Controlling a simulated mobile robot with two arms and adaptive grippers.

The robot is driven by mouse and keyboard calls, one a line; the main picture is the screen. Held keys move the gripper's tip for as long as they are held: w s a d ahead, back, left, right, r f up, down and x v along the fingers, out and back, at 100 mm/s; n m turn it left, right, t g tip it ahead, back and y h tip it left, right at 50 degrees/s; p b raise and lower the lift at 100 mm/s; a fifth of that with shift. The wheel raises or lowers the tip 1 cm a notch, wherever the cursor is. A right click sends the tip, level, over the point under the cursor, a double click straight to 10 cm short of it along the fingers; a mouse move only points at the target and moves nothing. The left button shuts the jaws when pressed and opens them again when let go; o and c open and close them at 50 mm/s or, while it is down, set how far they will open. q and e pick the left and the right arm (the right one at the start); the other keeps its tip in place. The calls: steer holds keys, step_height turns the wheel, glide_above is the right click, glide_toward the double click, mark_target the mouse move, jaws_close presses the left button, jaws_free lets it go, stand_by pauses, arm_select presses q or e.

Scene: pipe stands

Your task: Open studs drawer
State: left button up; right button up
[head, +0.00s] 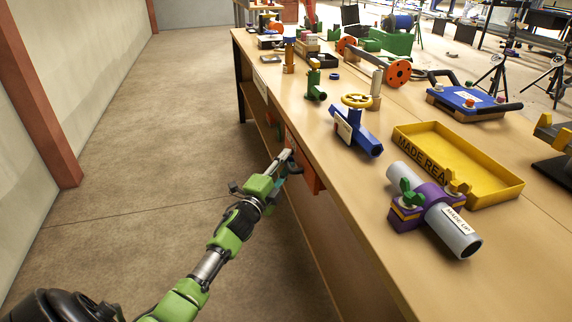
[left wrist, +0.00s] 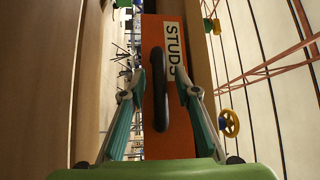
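The studs drawer has an orange front (head: 307,172) under the near edge of the workbench. In the left wrist view the orange front (left wrist: 152,142) carries a white "STUDS" label (left wrist: 173,50) and a long black handle (left wrist: 160,90). My left gripper (head: 287,163) is at this drawer. In the left wrist view its fingers (left wrist: 160,88) stand apart on either side of the handle, with gaps visible between them and it. Whether the drawer is shut or slightly out cannot be told. My right gripper is not in view.
The wooden workbench (head: 330,205) runs away from me. On it are a yellow tray (head: 480,192), a grey pipe in a purple clamp (head: 428,207), a blue valve (head: 357,135) and a green fitting (head: 315,88). The floor (head: 150,150) left of the bench is clear.

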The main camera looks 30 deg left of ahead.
arm_select(q)
steer(key=shift+w, duration=0.1)
jaws_close()
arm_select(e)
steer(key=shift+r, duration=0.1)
arm_select(q)
steer(key=s+a+p, duration=0.3)
steer(key=s+a, duration=0.7)
steer(key=s, duration=0.2)
steer(key=shift+s+a, duration=0.15)
steer(key=shift+a, duration=0.05)
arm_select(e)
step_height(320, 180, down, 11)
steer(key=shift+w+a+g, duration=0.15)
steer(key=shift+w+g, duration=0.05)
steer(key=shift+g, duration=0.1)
arm_select(q)
jaws_free()
